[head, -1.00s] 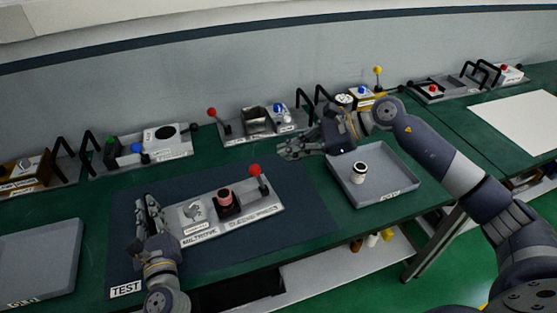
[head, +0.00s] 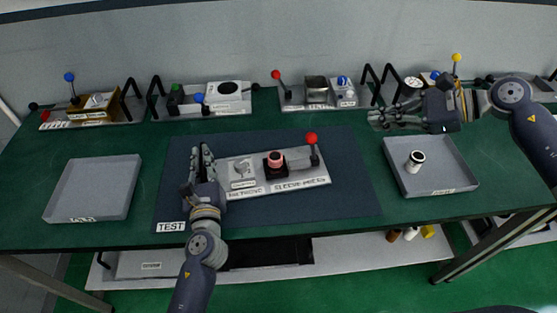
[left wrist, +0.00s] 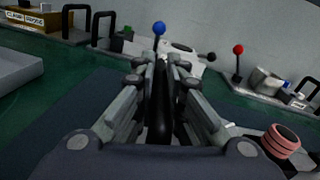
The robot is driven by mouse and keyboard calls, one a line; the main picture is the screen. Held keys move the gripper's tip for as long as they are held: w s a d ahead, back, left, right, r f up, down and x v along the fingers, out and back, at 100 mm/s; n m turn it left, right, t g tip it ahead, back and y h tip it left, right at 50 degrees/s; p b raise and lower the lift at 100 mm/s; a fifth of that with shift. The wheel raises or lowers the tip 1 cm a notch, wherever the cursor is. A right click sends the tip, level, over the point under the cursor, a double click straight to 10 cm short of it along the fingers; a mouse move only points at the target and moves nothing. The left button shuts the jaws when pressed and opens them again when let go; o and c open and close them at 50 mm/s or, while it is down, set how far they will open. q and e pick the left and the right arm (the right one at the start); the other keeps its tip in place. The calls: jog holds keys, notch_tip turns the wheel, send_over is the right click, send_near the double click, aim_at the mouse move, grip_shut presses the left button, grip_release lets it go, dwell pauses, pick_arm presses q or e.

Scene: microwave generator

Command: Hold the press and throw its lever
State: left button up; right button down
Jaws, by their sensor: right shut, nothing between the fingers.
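The sleeve press (head: 305,181) lies on the dark mat, a grey plate marked "SLEEVE PRESS". A pink ribbed sleeve (head: 275,157) sits in its black holder; the sleeve also shows in the left wrist view (left wrist: 284,139). The press lever (head: 311,138), with a red ball, stands up at the right end. My left gripper (head: 202,160) is at the left end of the plate. In the left wrist view its fingers close around a black handle (left wrist: 158,120). My right gripper (head: 378,120) is shut and empty, above the table, right of the lever and apart from it.
An empty grey tray (head: 62,190) stands at left. A tray (head: 462,180) at right holds a white and black cylinder (head: 415,161). Several fixtures with levers and black handles line the back, including a red-ball lever (head: 276,75). The mat (head: 350,200) is clear right of the press.

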pick_arm(q)
jog(key=o, duration=0.5)
jog(key=shift+s+a+f, duration=0.1)
jog(key=shift+a+f, duration=0.05)
jog(key=shift+f, duration=0.3)
pick_arm(e)
jog(key=shift+a, duration=0.1)
pick_arm(q)
jog(key=shift+a, duration=0.15)
pick_arm(e)
jog(key=shift+a, duration=0.2)
pick_arm(q)
jog(key=shift+d, duration=0.2)
jog(key=shift+s+d, duration=0.1)
jog(key=shift+s, duration=0.15)
jog(key=s, duration=1.1)
jog(key=shift+s+d+r, duration=0.2)
jog(key=shift+d+r, duration=0.1)
jog(key=shift+d, duration=0.05)
pick_arm(e)
jog(key=shift+w+d, duration=0.1)
jog(key=shift+d, duration=0.1)
